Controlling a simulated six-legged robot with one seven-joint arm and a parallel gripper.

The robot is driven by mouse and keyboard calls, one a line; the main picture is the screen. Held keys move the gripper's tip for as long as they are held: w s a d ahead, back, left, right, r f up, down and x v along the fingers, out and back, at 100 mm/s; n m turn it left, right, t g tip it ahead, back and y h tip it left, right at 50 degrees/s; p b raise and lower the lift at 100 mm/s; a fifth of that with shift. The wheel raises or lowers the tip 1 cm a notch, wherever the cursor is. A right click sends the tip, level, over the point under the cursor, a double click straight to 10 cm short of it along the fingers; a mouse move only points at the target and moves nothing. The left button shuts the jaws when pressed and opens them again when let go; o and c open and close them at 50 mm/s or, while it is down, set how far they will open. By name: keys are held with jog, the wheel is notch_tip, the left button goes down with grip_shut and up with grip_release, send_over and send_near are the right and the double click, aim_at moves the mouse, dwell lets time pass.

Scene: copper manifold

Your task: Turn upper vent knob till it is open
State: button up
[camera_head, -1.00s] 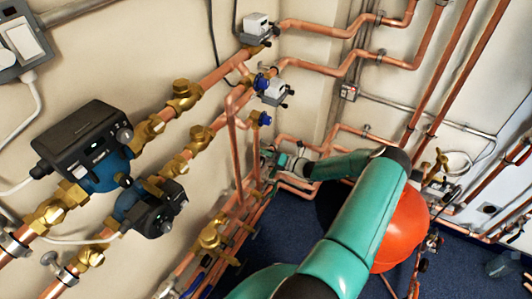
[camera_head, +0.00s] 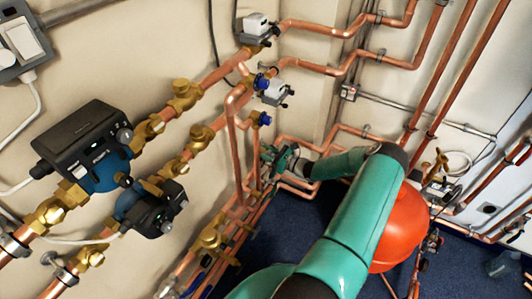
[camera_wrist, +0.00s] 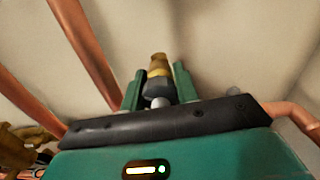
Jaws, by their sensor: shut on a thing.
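My gripper (camera_wrist: 158,88) shows close up in the wrist view, with its two green fingers on either side of a small vent knob (camera_wrist: 158,87). The knob has a dark grey body below a brass-coloured tip and a pale round part nearer the palm. The fingers are shut on it. In the head view my gripper (camera_head: 268,153) is small, beside the copper pipes near the wall corner. The knob cannot be made out there, and whether it is open or closed cannot be told.
Copper pipes (camera_wrist: 84,48) rise at the left in the wrist view, and another pipe (camera_wrist: 292,118) is at the right. In the head view a red-orange tank (camera_head: 402,232) stands behind my arm. Pumps (camera_head: 92,150) and brass valves (camera_head: 185,95) line the left wall.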

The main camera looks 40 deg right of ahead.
jog(key=n, duration=1.2)
dwell(0.4)
jog(key=o, duration=1)
jog(key=shift+c, duration=0.2)
jog(key=v, duration=1.3)
jog(key=shift+s, duration=0.4)
